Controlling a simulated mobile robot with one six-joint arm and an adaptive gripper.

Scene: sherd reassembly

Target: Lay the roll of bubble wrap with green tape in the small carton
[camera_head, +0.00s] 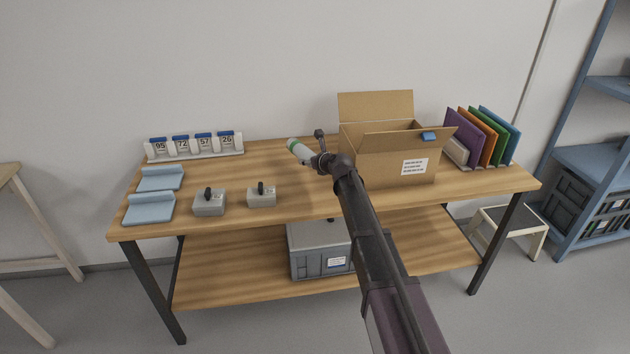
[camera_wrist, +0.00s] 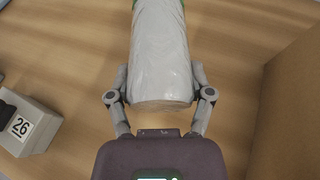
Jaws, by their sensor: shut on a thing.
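The roll of bubble wrap (camera_head: 297,149) is whitish with a green tape band at its far end. In the wrist view the roll (camera_wrist: 160,60) lies between the two fingers, and a bit of green shows at the top edge. My gripper (camera_head: 314,158) is shut on the roll, above the table left of the carton. The gripper also shows in the wrist view (camera_wrist: 160,95). The small carton (camera_head: 388,163) is brown cardboard with open flaps and a white label, standing on the table. Its inside is mostly hidden. In the wrist view its wall (camera_wrist: 290,115) is at the right.
A blue thing (camera_head: 428,136) is at the carton's right flap. Coloured folders (camera_head: 488,136) stand to the right. Two grey weights (camera_head: 209,203) (camera_head: 261,195), blue stands (camera_head: 150,208) and a numbered rack (camera_head: 194,147) are at left. A grey crate (camera_head: 318,251) sits on the lower shelf.

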